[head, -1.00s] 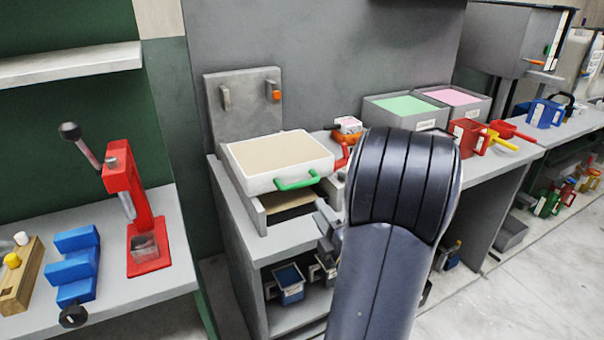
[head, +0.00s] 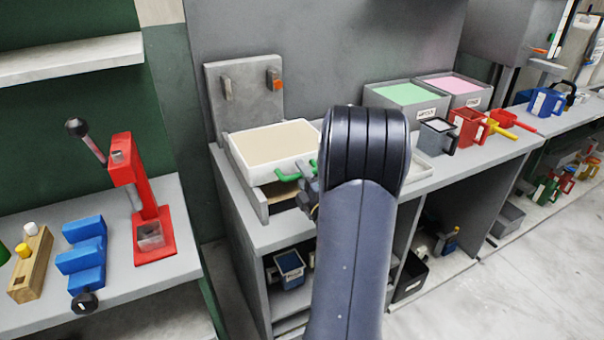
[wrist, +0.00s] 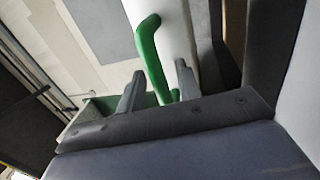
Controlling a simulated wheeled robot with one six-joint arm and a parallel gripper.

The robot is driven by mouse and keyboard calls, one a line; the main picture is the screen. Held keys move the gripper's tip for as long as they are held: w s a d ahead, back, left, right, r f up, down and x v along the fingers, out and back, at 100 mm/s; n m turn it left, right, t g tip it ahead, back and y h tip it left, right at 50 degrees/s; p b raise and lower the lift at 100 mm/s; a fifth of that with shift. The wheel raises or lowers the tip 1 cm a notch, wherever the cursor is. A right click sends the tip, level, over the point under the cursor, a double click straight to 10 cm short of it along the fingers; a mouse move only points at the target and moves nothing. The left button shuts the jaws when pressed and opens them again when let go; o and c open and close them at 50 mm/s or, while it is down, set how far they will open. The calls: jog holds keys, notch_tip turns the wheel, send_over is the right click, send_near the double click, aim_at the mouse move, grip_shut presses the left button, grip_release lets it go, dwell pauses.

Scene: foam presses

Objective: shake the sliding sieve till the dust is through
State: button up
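The sliding sieve (head: 272,148) is a white-walled tray with a beige surface, seated on a grey frame on the bench in the head view. Its green handle (wrist: 152,52) is on the side facing me and shows large in the wrist view. My gripper (wrist: 158,88) has its two fingers apart, with the lower end of the handle between or just beyond them. I cannot see either finger pressing on it. In the head view my arm hides part of the handle and most of the gripper.
A grey upright plate (head: 245,98) with two pegs stands behind the sieve. Bins of green (head: 405,95) and pink (head: 455,86) material and several mugs stand to the right. A red press (head: 140,190) is on the left bench. A blue bin (head: 289,268) sits below.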

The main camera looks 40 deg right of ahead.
aim_at(289, 160)
jog(key=shift+c, duration=0.2)
grip_shut()
dwell(0.3)
jog(key=b+x, duration=0.2)
jog(key=f+b+x, duration=0.1)
jog(key=b+x, duration=0.1)
jog(key=x, duration=0.1)
jog(key=b+x, duration=0.2)
jog(key=x, duration=0.1)
jog(key=shift+w+f, duration=0.2)
jog(key=shift+f, duration=0.2)
jog(key=shift+r, duration=0.25)
